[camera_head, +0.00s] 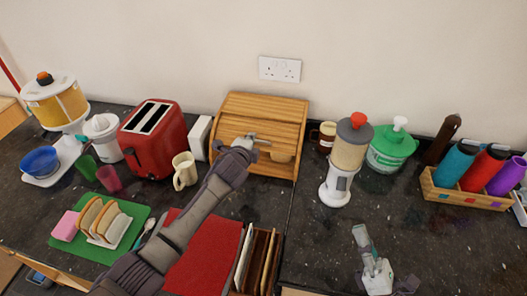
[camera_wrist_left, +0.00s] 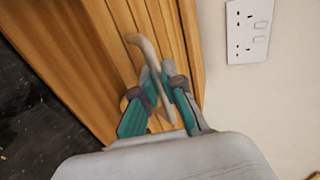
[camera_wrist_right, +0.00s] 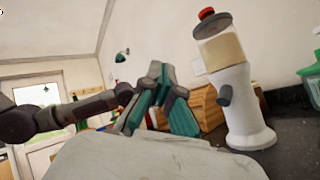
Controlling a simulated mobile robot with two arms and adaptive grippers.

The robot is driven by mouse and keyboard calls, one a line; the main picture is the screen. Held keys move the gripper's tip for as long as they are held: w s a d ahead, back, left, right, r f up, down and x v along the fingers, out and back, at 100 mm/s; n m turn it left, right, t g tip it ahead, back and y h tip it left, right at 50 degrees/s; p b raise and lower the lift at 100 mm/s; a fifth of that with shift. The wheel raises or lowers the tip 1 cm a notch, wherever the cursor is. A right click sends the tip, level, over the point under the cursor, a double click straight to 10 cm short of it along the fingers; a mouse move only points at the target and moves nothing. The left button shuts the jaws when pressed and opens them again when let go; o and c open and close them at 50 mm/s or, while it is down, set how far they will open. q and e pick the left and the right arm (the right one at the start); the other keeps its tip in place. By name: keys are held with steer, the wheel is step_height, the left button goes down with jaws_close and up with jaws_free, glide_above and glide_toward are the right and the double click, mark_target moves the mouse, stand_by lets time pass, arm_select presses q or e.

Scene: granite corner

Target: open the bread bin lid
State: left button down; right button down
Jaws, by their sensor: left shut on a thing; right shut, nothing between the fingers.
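The wooden bread bin (camera_head: 262,107) stands against the wall on the dark worktop, with a slatted lid. It also shows in the left wrist view (camera_wrist_left: 180,35) and behind the fingers in the right wrist view (camera_wrist_right: 211,108). My left gripper (camera_head: 250,140) is at the bin's front, its fingers shut on the lid's pale curved handle (camera_wrist_left: 146,48). A rounded tan shape (camera_head: 283,157) shows low at the front, partly hidden by the gripper; I cannot tell how far the lid is raised. My right gripper (camera_head: 361,236) is shut and empty above the worktop at right.
A red toaster (camera_head: 153,138) and cream mug (camera_head: 185,171) stand left of the bin. A brown jar (camera_head: 327,137), grinder-like dispenser (camera_head: 343,170) and green pump bottle (camera_head: 389,150) stand right. A bottle crate (camera_head: 465,197) is farther right. Worktop around my right gripper is clear.

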steer(key=w+a+r+m, duration=0.1)
steer(key=w+a+r, duration=0.25)
steer(key=w, duration=0.35)
steer(key=w+a+r+m+h, duration=0.1)
steer(key=w+a+r+m, duration=0.1)
steer(key=w+a+r, duration=0.3)
steer(key=w+a+r+m, duration=0.1)
steer(key=w+a, duration=0.1)
steer(key=w, duration=0.6)
steer(key=a+f+g, duration=0.1)
steer(key=a+f, duration=0.1)
steer(key=f, duration=0.3)
steer(key=w+a+f+m+g, duration=0.1)
steer(key=a+f+g, duration=0.1)
steer(key=f, duration=0.3)
steer(key=w+a+f+m+g, duration=0.1)
steer(key=a+f+g, duration=0.1)
steer(key=f, duration=0.3)
steer(key=shift+f, duration=0.3)
steer(key=shift+w+a, duration=0.15)
steer(key=shift+a, duration=0.1)
steer(key=x, duration=0.9)
